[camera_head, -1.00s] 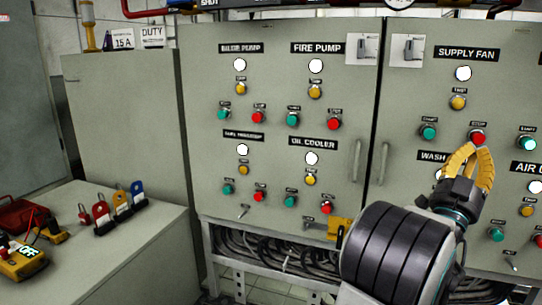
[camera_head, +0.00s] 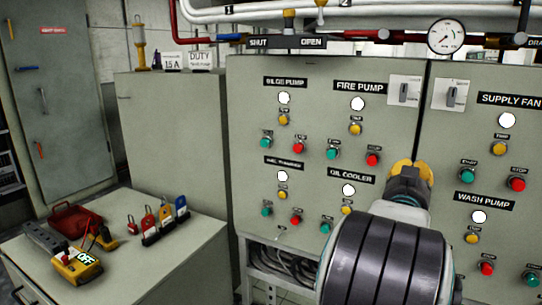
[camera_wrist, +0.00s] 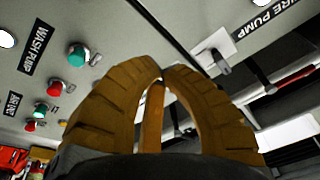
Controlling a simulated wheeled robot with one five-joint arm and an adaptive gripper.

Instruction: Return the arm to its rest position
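My arm is raised in front of the grey control cabinet (camera_head: 240,150) at the lower right of the head view. My gripper (camera_head: 411,165) has yellow fingers and points away toward the cabinet, right of the OIL COOLER label. The cabinet face lies beyond the fingers, tilted in that view. Whether the gripper touches the cabinet cannot be told, but no contact shows. My dark ribbed arm link hides part of the lower cabinet.
A bench (camera_head: 195,245) at the left bears a yellow meter (camera_head: 75,268), a red case (camera_head: 75,220) and several coloured padlocks (camera_head: 165,220). Pipes and a pressure gauge (camera_head: 446,36) run above the cabinet. Cables (camera_head: 275,262) hang below it. Floor is barely visible.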

